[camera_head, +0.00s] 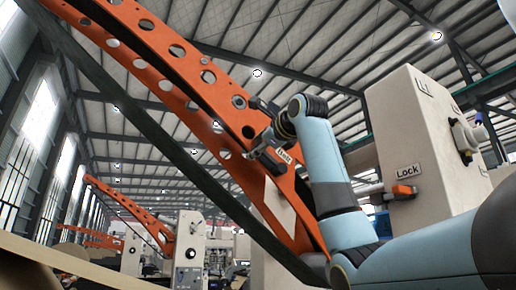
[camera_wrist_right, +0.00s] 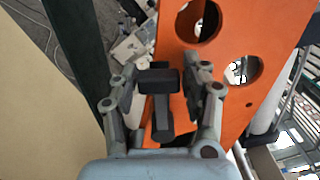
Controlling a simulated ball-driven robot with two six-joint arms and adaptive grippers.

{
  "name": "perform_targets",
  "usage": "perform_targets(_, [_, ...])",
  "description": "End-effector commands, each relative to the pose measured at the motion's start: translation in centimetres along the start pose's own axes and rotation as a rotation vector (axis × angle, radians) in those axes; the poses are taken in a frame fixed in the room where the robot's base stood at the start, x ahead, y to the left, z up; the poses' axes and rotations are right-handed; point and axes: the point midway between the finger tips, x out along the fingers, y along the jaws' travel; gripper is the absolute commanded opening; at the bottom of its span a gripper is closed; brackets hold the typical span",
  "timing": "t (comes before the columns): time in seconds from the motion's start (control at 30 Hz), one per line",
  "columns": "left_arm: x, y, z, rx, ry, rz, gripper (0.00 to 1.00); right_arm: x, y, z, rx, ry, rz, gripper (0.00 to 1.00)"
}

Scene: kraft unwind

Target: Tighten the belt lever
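The belt lever (camera_wrist_right: 160,104) is a dark T-shaped handle on the orange perforated arm (camera_wrist_right: 178,60). In the right wrist view it stands between the two fingers of my right gripper (camera_wrist_right: 165,84), which are spread either side of it with a visible gap on the right. In the head view my right gripper (camera_head: 262,132) is at the orange arm (camera_head: 150,70), beside a small tilted label (camera_head: 283,156). The lever is largely hidden there by the gripper. A dark belt (camera_head: 130,120) runs diagonally along the arm. My left gripper is out of view.
A pale machine housing (camera_head: 405,125) stands at the right, with an orange-tipped lock handle (camera_head: 404,191) under a "Lock" sign (camera_head: 408,170) and a knob (camera_head: 466,135) on its side. More orange-armed machines (camera_head: 188,255) stand far back. A tan surface (camera_wrist_right: 40,90) lies left in the wrist view.

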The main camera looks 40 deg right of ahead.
Motion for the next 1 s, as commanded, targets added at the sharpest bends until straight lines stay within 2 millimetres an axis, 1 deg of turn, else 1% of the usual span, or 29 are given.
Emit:
perform_targets(0.03, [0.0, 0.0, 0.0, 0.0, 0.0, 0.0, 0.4, 0.0, 0.0, 0.0, -0.001, 0.0, 0.0, 0.56])
perform_targets(0.07, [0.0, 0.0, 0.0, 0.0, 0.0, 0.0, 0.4, 0.0, 0.0, 0.0, -0.001, 0.0, 0.0, 0.6])
perform_targets(0.1, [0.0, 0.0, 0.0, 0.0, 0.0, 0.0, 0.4, 0.0, 0.0, 0.0, -0.001, 0.0, 0.0, 0.62])
perform_targets(0.37, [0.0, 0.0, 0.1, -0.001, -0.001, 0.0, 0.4, -0.1, 0.0, 0.0, -0.002, 0.0, -0.001, 0.62])
perform_targets(0.47, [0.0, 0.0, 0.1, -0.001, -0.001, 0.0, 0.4, -0.9, -0.1, 0.0, -0.004, -0.001, -0.002, 0.62])
perform_targets(0.57, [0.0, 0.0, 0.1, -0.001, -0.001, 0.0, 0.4, -2.6, -0.1, 0.0, -0.005, 0.0, -0.004, 0.62])
perform_targets(0.8, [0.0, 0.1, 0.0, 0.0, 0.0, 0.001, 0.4, -8.1, -0.1, 0.0, -0.005, 0.0, -0.005, 0.62])
perform_targets(0.9, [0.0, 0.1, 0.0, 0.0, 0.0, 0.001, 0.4, -9.9, -0.1, 0.0, -0.005, 0.0, -0.004, 0.62])
perform_targets(1.0, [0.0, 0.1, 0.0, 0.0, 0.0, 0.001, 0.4, -11.1, -0.1, 0.0, -0.003, -0.001, -0.003, 0.62])
